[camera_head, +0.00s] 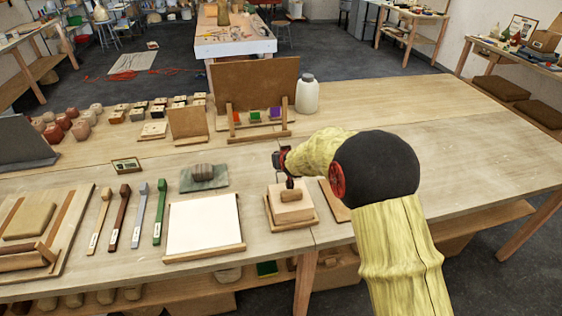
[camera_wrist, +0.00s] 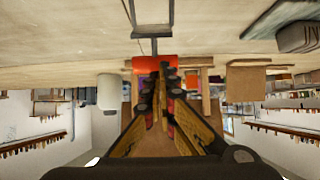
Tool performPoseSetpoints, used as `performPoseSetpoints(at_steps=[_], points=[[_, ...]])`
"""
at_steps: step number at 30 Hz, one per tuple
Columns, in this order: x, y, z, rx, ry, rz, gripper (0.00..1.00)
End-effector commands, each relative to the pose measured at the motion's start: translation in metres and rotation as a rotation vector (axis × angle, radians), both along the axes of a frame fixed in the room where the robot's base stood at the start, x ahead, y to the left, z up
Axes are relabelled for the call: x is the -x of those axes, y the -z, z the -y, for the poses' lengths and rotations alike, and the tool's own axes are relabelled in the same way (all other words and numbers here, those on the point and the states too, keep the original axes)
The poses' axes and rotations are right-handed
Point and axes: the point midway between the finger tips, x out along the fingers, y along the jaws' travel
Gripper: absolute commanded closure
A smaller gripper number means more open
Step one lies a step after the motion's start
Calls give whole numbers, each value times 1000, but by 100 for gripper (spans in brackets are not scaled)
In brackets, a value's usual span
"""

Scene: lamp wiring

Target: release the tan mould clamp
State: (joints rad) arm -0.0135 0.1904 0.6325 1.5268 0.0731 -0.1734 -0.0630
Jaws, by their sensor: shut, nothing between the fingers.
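A pale tan block mould (camera_head: 291,208) sits on a wooden base right of the white board. A small brown piece (camera_head: 290,196) lies on its top, with a dark upright part just above it. My gripper (camera_head: 283,160) is above and behind the block, and my arm reaches in from the right. In the wrist view my gripper (camera_wrist: 160,72) has its fingers together and empty. An orange-red bar (camera_wrist: 154,64) with a thin dark frame (camera_wrist: 153,38) is just beyond the fingertips; I cannot tell whether they touch. The arm hides part of the area right of the block.
A white board (camera_head: 203,225) lies left of the block. A grey roll on a green mat (camera_head: 205,183), several handled tools (camera_head: 130,216) and a rack of coloured blocks (camera_head: 255,116) stand around. A white jar (camera_head: 307,95) is behind. The table's right side is clear.

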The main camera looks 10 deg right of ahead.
Motion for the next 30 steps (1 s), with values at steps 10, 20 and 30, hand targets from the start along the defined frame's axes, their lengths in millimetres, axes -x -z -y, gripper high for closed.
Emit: performPoseSetpoints(at_steps=[10,20,30], points=[[-17,8,0,0,0,3,100],[-19,10,0,0,0,3,100],[-19,7,0,0,0,3,100]])
